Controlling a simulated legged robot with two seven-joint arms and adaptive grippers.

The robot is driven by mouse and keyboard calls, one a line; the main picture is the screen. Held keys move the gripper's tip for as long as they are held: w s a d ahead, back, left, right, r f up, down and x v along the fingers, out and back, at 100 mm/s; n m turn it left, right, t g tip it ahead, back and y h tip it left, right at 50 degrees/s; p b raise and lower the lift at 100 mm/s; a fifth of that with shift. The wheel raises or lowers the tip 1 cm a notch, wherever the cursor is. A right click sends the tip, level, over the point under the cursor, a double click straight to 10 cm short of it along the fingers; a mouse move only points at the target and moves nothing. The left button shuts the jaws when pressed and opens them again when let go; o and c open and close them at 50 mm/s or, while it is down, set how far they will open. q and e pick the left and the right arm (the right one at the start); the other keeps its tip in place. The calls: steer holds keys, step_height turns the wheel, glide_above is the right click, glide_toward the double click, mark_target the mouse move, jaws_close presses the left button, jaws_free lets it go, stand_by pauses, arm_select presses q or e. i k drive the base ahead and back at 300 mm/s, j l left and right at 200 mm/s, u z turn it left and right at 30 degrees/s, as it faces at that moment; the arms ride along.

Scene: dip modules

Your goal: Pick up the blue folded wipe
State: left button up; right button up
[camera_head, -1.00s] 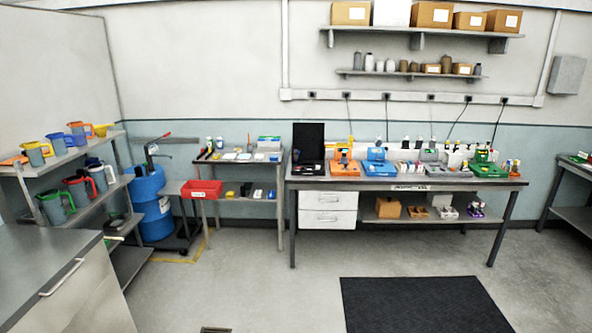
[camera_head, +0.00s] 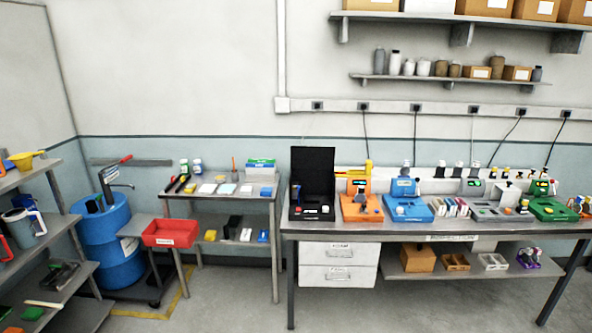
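A flat light-blue piece (camera_head: 227,188), which looks like the blue folded wipe, lies on the top of the small grey side table (camera_head: 215,199) left of centre. It lies between a white flat piece (camera_head: 208,188) and another pale piece (camera_head: 246,188). A darker blue small block (camera_head: 266,191) sits at the right end of the same top. The pieces are too small to tell their folds. Neither of my grippers is in view.
A red bin (camera_head: 171,233) hangs at the table's front left, beside a blue drum (camera_head: 108,245) with a pump. The long workbench (camera_head: 400,231) with orange, blue and green devices stands to the right. A shelf rack (camera_head: 70,275) is at far left. Grey floor lies in front.

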mark_target(265, 191)
steer(key=i, duration=2.2)
